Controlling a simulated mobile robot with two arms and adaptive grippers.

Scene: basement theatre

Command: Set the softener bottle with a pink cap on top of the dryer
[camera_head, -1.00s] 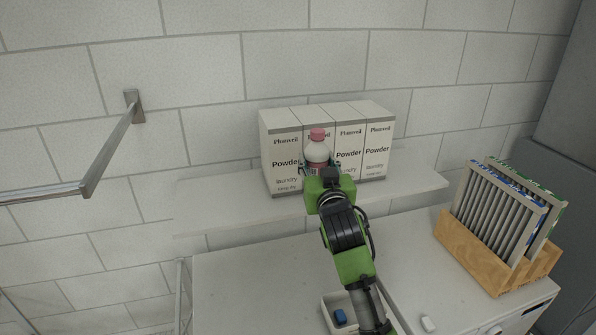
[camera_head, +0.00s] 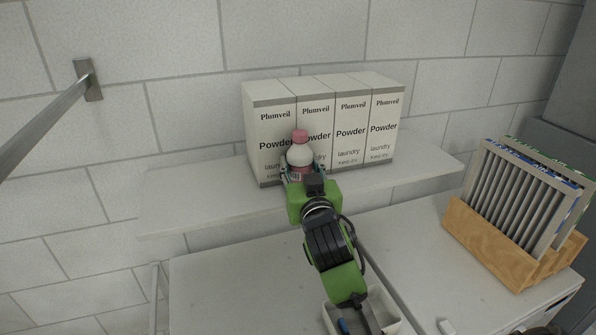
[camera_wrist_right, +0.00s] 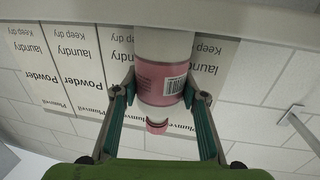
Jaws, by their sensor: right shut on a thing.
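The softener bottle (camera_head: 301,156), white with a pink label and a pink cap (camera_head: 300,136), is upright in front of the boxes at the wall shelf. My right gripper (camera_head: 300,174) is shut around its labelled middle. The inverted right wrist view shows the fingers (camera_wrist_right: 161,90) on both sides of the bottle (camera_wrist_right: 161,75). I cannot tell whether its base touches the shelf. Two white appliance tops, left (camera_head: 235,280) and right (camera_head: 405,245), are below the shelf; I cannot tell which is the dryer. My left gripper is not in view.
Several Plumveil powder boxes (camera_head: 352,130) stand on the white shelf (camera_head: 190,190). A wooden rack (camera_head: 480,245) with filter panels stands on the right appliance. A small open white bin (camera_head: 394,325) is under my arm. A metal wall rail (camera_head: 50,115) is at left.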

